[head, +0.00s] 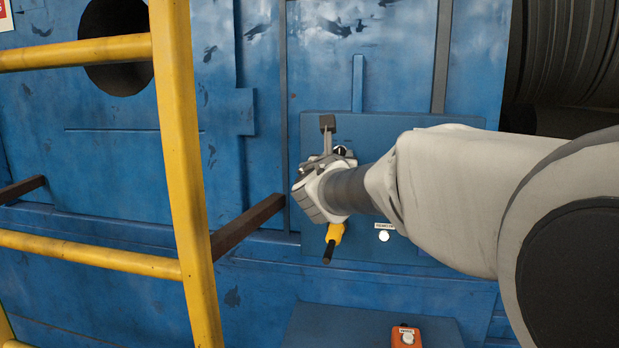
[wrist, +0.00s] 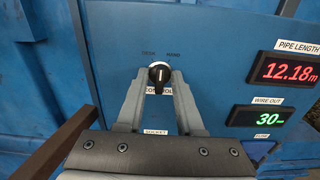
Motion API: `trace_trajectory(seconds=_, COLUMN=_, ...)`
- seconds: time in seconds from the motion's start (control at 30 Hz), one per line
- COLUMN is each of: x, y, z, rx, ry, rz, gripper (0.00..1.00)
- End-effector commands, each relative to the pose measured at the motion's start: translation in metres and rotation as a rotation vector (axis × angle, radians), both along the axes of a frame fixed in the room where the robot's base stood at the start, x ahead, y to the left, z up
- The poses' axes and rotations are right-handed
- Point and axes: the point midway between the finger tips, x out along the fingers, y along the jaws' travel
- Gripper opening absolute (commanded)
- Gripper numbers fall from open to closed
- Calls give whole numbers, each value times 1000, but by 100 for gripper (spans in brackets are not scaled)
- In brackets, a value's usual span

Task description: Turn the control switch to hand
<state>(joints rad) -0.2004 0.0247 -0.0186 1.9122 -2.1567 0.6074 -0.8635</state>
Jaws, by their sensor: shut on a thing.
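The control switch is a small round black knob (wrist: 159,73) with a white pointer line, on the blue panel in the wrist view. The pointer stands close to upright. A "HAND" label (wrist: 173,54) is above it to the right, and another small label is above it to the left. My gripper (wrist: 160,81) has its two grey fingers on either side of the knob, shut on it. The fingers partly cover the label below. In the head view my gripper (head: 318,185) is against the blue panel (head: 310,245), and my wrist hides much of the switch area.
Two lit displays, pipe length (wrist: 290,70) and wire-out (wrist: 266,115), are right of the knob. A yellow connector with a black end (head: 333,240) hangs below my gripper. A yellow railing (head: 182,150) stands at left. An orange box (head: 406,337) is below.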

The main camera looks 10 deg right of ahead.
Motion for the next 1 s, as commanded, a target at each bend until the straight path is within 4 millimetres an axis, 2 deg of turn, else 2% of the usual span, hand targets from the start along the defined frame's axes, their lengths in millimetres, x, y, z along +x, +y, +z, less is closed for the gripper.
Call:
trace_trajectory(seconds=0.03, x=0, y=0, z=-8, rx=42, ry=-16, rz=0, gripper=0)
trace_trajectory(seconds=0.5, x=0, y=-1, z=-4, rx=379, ry=-122, rz=1, gripper=0)
trace_trajectory(seconds=1.0, x=-1, y=-1, z=-1, rx=488, ry=-156, rz=0, gripper=0)
